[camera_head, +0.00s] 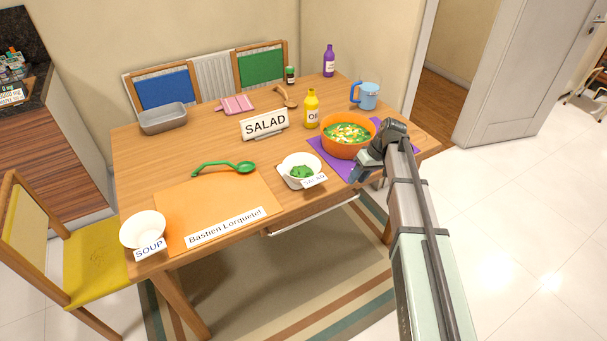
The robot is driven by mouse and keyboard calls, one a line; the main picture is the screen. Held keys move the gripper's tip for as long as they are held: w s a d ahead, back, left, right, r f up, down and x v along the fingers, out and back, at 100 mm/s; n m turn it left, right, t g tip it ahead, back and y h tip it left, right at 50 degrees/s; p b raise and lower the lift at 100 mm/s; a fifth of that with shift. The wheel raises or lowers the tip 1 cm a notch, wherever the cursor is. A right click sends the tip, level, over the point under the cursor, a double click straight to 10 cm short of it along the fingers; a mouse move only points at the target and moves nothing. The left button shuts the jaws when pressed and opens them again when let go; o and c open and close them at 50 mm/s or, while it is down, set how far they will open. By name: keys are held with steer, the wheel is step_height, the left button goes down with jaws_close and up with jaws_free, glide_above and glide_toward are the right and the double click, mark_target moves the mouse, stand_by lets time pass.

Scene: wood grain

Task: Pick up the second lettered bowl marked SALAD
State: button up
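The white bowl marked SALAD (289,177) sits upright near the table's front edge, with green leaves inside and a tilted label on its front right. A second white bowl marked SOUP (142,228) stands at the table's front left corner. My gripper (361,174) is to the right of the SALAD bowl, apart from it, over the purple mat and in front of the orange bowl. My gripper's fingers are small and dark here, so I cannot tell whether they are open or shut. The SALAD bowl is not in my gripper.
An orange bowl (347,150) of mixed salad stands on a purple mat (328,160). A SALAD sign (264,124), yellow bottle (311,112) and blue mug (369,97) stand behind. A yellow chair (95,262) stands left.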

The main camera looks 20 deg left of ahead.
steer(key=w+a+r+n+g+y, duration=0.15)
steer(key=w+a+r+n, duration=0.35)
steer(key=a+r, duration=0.6)
glide_above(312, 161)
steer(key=d, duration=0.3)
steer(key=shift+m, duration=0.3)
steer(key=f, duration=0.4)
steer(key=w+f, duration=0.1)
steer(key=f, duration=0.1)
steer(key=shift+a, duration=0.25)
steer(key=shift+x, duration=2.95)
steer(key=shift+w+d+f, duration=0.1)
steer(key=shift+d, duration=0.1)
steer(key=shift+c, duration=0.4)
jaws_close()
